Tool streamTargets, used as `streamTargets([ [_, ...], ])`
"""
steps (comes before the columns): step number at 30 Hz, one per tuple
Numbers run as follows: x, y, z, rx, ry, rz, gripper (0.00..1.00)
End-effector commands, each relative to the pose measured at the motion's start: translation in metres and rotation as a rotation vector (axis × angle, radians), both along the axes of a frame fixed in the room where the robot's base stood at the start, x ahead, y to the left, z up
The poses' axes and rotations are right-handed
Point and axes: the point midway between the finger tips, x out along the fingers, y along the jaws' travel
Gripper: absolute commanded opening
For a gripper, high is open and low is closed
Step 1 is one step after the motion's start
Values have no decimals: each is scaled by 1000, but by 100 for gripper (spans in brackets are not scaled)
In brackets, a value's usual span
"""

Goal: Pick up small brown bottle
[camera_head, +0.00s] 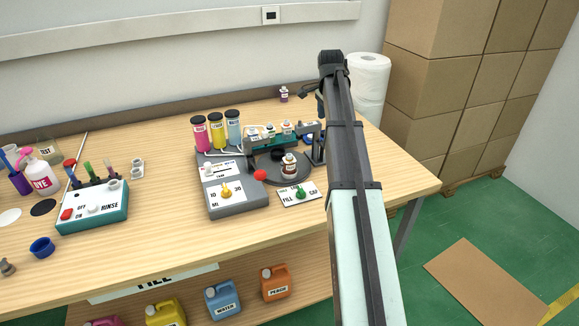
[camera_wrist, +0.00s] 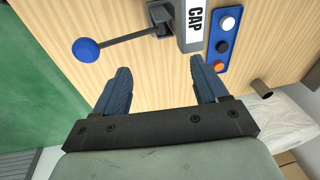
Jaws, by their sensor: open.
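A small dark brown bottle with a pale label (camera_head: 289,167) stands upright on the dark round turntable (camera_head: 262,177) of the filling machine. Another small dark bottle, maroon-looking with a label (camera_head: 284,94), stands alone at the back of the table; I cannot tell its exact colour. Several small bottles with pale tops (camera_head: 270,131) stand in a row behind the turntable. My gripper (camera_wrist: 160,64) is open, with bare tabletop between its blue fingers and nothing held. No bottle shows in the wrist view. In the head view my arm hides part of the table's right side.
The wrist view shows a blue ball lever (camera_wrist: 86,50), a CAP block (camera_wrist: 193,22) and a button panel (camera_wrist: 223,46) near the fingers. Pink, yellow and blue cylinders (camera_head: 218,131) stand left of the turntable. A white roll (camera_head: 371,80) stands behind my arm. The front tabletop is mostly clear.

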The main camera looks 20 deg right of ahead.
Motion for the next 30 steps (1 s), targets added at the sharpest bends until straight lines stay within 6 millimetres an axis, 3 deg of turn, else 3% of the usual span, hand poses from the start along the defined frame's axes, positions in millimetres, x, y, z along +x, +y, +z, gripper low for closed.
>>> streamTargets([
  [1,2,27,8,30,11,-5,73],
  [3,1,58,15,67,35,-22,73],
  [6,-3,92,19,98,76,-44,73],
  [10,-8,121,19,115,119,-68,73],
  [17,-12,136,9,121,145,-83,73],
  [30,-12,135,-58,120,145,-82,73],
])
